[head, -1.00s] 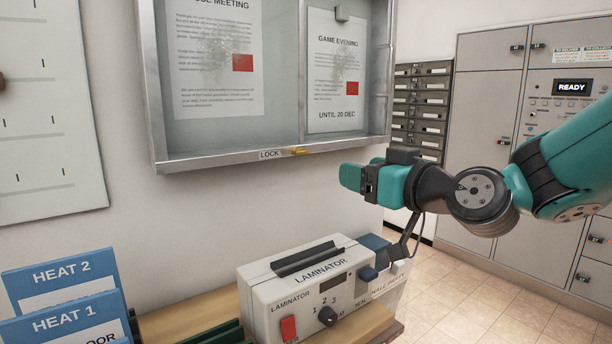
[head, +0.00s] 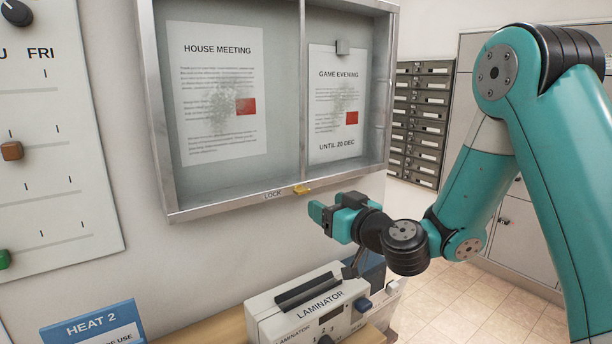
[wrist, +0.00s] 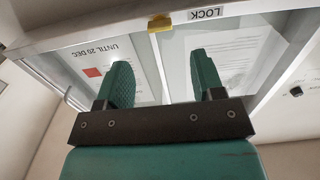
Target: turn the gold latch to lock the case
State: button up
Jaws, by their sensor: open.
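The gold latch (head: 302,190) sits on the bottom frame of the glass-fronted notice case (head: 228,207), just right of the word LOCK. In the wrist view the latch (wrist: 159,21) shows beyond my fingertips, a little left of the middle between them, with the LOCK label (wrist: 205,13) to its right. My gripper (head: 322,213) is open and empty, below and slightly right of the latch in the head view and apart from it. In the wrist view my gripper's two fingers (wrist: 163,75) are spread wide with nothing between them.
A laminator (head: 315,305) stands on a shelf below the case. A panel with sliders (head: 50,140) hangs on the left wall. Mailboxes (head: 418,120) are behind on the right. The wall below the case is clear.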

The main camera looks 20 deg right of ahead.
aim_at(305, 192)
jog(key=p+x, duration=0.4)
jog(key=p, duration=0.1)
jog(key=p+x, duration=0.2)
jog(key=shift+w+r+p, duration=0.3)
jog(key=shift+r+p, duration=0.05)
jog(key=shift+w+a+f+p, duration=0.2)
jog(key=shift+w+p, duration=0.2)
jog(key=shift+p, duration=0.15)
jog(key=shift+w+a+f+p, duration=0.1)
jog(key=shift+w+f+p, duration=0.05)
jog(key=shift+w+p, duration=0.35)
jog(key=shift+c, duration=0.4)
jog(key=c, duration=0.9)
jog(key=shift+o, duration=0.2)
